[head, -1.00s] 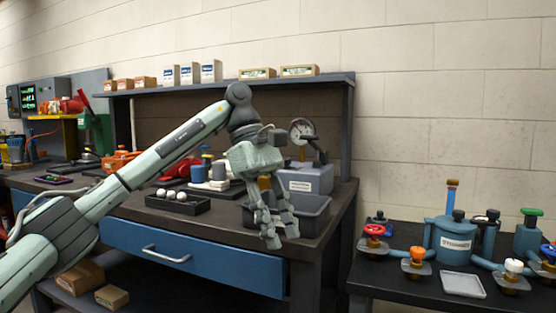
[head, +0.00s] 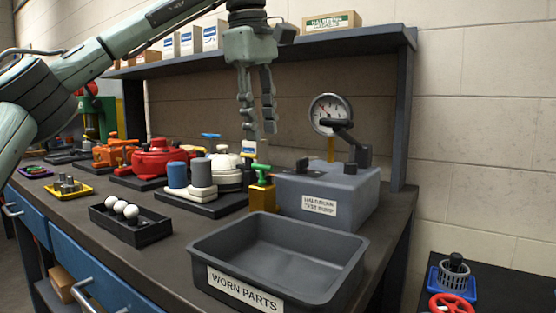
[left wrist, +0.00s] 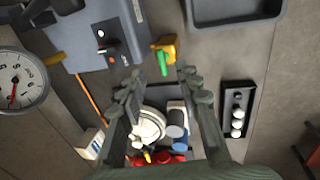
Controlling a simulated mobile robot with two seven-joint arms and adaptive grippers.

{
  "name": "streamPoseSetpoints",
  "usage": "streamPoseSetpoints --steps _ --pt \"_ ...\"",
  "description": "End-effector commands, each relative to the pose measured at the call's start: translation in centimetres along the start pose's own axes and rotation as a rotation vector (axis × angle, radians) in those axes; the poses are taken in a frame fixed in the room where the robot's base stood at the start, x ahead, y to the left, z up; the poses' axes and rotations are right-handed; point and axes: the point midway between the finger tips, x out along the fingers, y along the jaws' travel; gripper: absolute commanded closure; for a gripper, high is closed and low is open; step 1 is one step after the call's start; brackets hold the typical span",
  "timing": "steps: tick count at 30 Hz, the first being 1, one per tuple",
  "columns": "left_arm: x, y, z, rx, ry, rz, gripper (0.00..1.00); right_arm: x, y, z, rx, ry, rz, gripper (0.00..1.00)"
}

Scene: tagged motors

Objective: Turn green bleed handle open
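The green bleed handle (head: 262,168) sits on top of a yellow valve block (head: 262,196) at the front left of the grey test pump box (head: 325,197). In the left wrist view, the green handle (left wrist: 162,62) shows just beyond the fingertips, with its yellow block (left wrist: 167,45) beside it. My left gripper (head: 260,133) points down above the handle, apart from it. In the left wrist view its fingers (left wrist: 160,78) are spread with nothing held between them. My right gripper is in neither view.
A pressure gauge (head: 329,113) rises from the pump box. An empty worn parts bin (head: 225,252) stands in front. White and grey parts (head: 228,178) and a tray of white balls (head: 130,227) lie left. A shelf (head: 350,46) hangs behind.

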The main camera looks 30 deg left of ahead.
Motion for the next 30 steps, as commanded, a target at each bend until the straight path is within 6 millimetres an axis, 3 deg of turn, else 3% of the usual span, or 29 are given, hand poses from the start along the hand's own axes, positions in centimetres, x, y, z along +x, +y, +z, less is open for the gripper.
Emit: streamPoseSetpoints --steps 10,15,25,30 --pt "5.4 -0.1 -0.1 0.0 0.001 -0.003 0.67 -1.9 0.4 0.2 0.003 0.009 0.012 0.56" --pt "7.1 -0.1 0.0 0.0 0.0 -0.001 0.67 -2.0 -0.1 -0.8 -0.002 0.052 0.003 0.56" --pt "7.5 0.0 0.0 0.0 -0.001 -0.001 0.67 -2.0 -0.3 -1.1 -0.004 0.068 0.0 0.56" --pt "7.5 0.0 0.0 0.0 -0.001 -0.001 0.85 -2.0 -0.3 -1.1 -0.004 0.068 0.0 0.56"
